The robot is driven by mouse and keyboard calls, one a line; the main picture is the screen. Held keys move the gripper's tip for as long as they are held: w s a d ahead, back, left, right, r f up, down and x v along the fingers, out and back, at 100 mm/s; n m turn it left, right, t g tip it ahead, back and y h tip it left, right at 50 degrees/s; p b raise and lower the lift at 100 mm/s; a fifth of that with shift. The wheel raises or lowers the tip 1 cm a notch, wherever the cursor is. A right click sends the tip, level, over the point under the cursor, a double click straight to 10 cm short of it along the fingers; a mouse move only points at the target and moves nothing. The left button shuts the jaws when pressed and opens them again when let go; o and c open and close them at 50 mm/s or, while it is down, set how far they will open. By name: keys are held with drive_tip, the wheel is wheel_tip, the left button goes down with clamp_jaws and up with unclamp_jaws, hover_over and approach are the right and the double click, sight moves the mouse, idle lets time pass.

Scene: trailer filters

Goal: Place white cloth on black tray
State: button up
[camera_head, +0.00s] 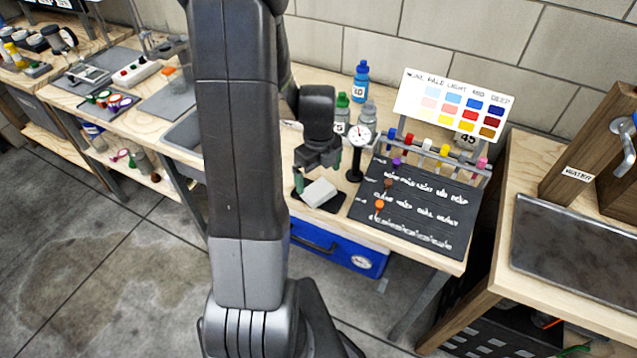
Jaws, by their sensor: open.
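The white cloth (319,192) looks like a small, pale, folded block. It lies on a small flat black tray (335,204) near the front edge of the middle workbench, and dark tray surface shows around it. My gripper (318,177) is just above and behind the cloth, pointing down, with its fingers apart. It holds nothing that I can see. Whether a fingertip touches the cloth or tray is unclear from this angle. My arm hides part of the bench to the left.
A dial gauge on a stand (358,150) is close right of my gripper. Bottles (361,82) stand behind it. A black lettered board (425,210) and a rack of coloured vials (425,150) are at right. A grey sink (185,135) is left.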

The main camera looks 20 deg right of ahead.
sight(319, 189)
wheel_tip(319, 189, up, 7)
idle(0.3)
drive_tip(key=shift+f, duration=0.1)
